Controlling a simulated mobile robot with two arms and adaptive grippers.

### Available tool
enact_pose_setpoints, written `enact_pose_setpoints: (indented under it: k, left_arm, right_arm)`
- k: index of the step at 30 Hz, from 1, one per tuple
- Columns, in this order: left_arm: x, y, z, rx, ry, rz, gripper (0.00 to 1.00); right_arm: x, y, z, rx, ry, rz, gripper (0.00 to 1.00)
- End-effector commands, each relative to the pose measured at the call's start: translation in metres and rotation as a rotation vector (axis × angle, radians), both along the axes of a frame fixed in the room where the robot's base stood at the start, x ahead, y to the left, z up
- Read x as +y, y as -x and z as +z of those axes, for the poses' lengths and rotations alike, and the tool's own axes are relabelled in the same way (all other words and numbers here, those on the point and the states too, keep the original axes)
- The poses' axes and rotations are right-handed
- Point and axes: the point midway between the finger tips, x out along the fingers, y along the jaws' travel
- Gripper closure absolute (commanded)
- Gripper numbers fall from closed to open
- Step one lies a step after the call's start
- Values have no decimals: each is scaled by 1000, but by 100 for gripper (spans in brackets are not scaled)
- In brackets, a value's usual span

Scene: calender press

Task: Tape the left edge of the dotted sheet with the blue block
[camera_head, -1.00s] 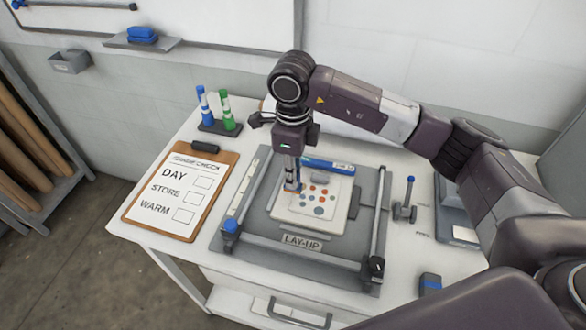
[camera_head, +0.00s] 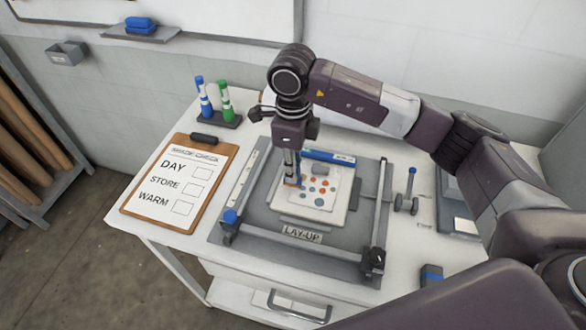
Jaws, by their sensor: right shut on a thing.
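The dotted sheet (camera_head: 325,201), white with red, orange and blue-grey dots, lies on the grey lay-up board (camera_head: 262,208). A blue strip with a white label (camera_head: 327,156) runs along its far edge. My right gripper (camera_head: 291,180) points straight down at the sheet's left edge. It is shut on a small blue thing with an orange bit at its foot, which seems to be the blue block; the fingers hide most of it. Whether it touches the sheet is hard to tell. My left gripper is out of view.
A clipboard (camera_head: 180,190) and a stand with blue and green markers (camera_head: 219,120) are left of the board. A frame rail (camera_head: 295,251) crosses the front. A small roller tool (camera_head: 409,192) and a dark blue-topped block (camera_head: 431,275) are at the right.

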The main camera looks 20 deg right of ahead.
Motion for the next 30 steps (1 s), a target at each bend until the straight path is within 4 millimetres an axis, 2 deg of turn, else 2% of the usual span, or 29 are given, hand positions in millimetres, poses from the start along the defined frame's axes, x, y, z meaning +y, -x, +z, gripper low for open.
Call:
enact_pose_setpoints:
  k: [30]
  left_arm:
    - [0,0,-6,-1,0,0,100]
  right_arm:
    - [0,1,0,1,-1,0,100]
